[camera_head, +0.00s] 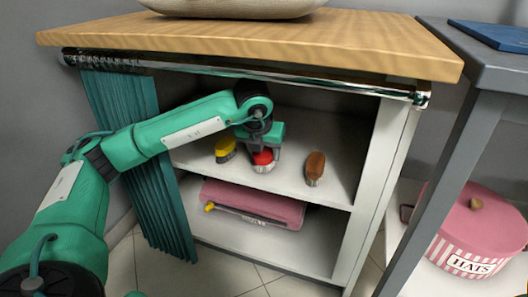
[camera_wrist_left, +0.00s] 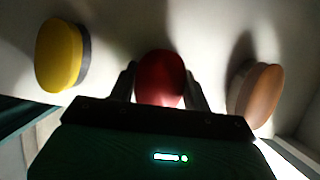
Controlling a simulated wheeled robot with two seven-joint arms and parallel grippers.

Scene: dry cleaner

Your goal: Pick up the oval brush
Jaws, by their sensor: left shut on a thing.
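Three brushes stand side by side on the upper shelf of the cabinet: a yellow one (camera_head: 224,147) at left, a red one (camera_head: 263,158) in the middle and a brown one (camera_head: 315,167) at right. My left gripper (camera_head: 264,150) reaches into the cabinet and is shut on the red brush. In the left wrist view the red brush (camera_wrist_left: 160,78) sits between the two fingers, with the yellow brush (camera_wrist_left: 60,55) to the left and the brown brush (camera_wrist_left: 258,94) to the right. All three look rounded or oval from there. My right gripper is not in view.
The cabinet has a wooden top (camera_head: 260,35), a metal rail (camera_head: 250,72) and a green curtain (camera_head: 140,150) at left. A grey table (camera_head: 450,120) and pink hat box (camera_head: 475,230) stand at right.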

